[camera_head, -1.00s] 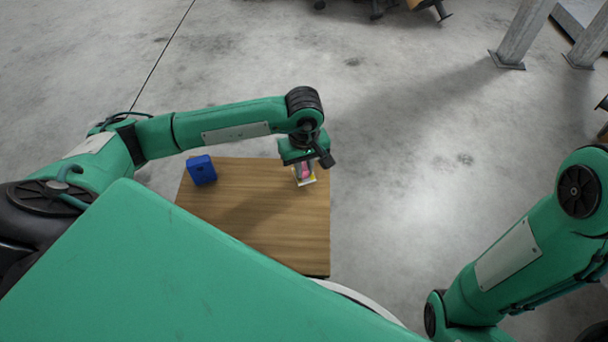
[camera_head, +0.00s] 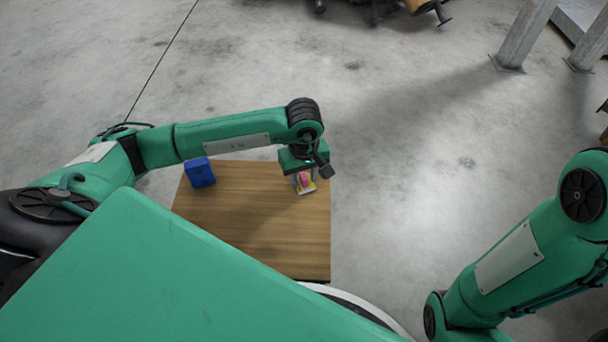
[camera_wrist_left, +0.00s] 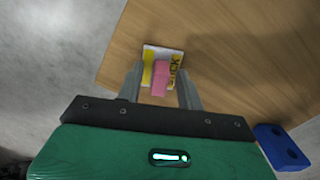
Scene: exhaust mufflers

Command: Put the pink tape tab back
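The pink tape tab (camera_wrist_left: 160,78) is a small pink block. In the left wrist view it shows between my left gripper's two fingers, over a white and yellow card (camera_wrist_left: 149,54) with dark lettering. The left gripper (camera_wrist_left: 160,72) is open, with a narrow gap showing on each side of the tab. In the head view the left gripper (camera_head: 305,182) points down at the table's far right corner, with the pink tab (camera_head: 304,179) and the card (camera_head: 307,190) below it. I cannot tell whether the tab touches the card. My right gripper is out of view.
The wooden table (camera_head: 260,235) is mostly bare. A blue box (camera_head: 199,172) stands at its far left corner, and also shows in the left wrist view (camera_wrist_left: 283,148). Grey concrete floor (camera_head: 420,150) surrounds the table. Grey posts (camera_head: 522,35) stand at the far right.

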